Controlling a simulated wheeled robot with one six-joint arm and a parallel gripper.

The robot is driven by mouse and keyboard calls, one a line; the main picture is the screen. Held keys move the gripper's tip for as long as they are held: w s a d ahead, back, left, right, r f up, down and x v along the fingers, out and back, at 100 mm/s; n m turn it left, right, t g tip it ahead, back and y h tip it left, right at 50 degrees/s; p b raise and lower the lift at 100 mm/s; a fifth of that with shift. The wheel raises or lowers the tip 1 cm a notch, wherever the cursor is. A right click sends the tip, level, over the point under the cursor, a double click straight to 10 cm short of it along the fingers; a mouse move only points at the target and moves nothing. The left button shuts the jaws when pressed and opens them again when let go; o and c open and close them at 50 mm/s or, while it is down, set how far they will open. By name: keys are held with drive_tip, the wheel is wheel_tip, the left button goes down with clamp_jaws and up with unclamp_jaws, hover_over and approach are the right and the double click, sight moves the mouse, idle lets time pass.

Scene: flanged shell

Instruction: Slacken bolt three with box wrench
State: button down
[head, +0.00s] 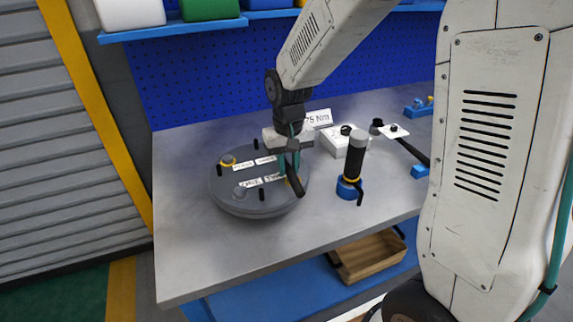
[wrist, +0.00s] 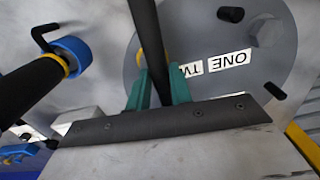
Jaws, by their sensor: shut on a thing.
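My gripper (head: 291,158) has teal fingers, which show in the wrist view (wrist: 158,92) shut on a dark bar, the box wrench (wrist: 150,35). In the head view the wrench (head: 297,186) hangs down over the right side of the round grey flanged shell (head: 232,207). Whether its end touches the shell or a bolt is hidden. Labels ONE (wrist: 230,57) and TWO, partly covered, read in the wrist view. A bare hex bolt (wrist: 268,32) sits beside ONE. A yellow-ringed bolt (head: 228,160) sits at the shell's far left; the labels near it are unreadable, so I cannot pick out bolt three.
Short black pins (head: 262,195) rise from the shell. The bench's front left (head: 185,265) is clear.

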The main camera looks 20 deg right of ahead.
drive_tip(key=shift+s, duration=0.1)
drive_tip(key=shift+r, duration=3)
drive_tip(key=a+m, duration=0.1)
drive_tip(key=a+r+m, duration=0.1)
drive_tip(key=w+a+r+m, duration=0.1)
drive_tip(key=a, duration=0.1)
drive_tip(key=shift+r+m, duration=0.1)
drive_tip(key=shift+m, duration=0.2)
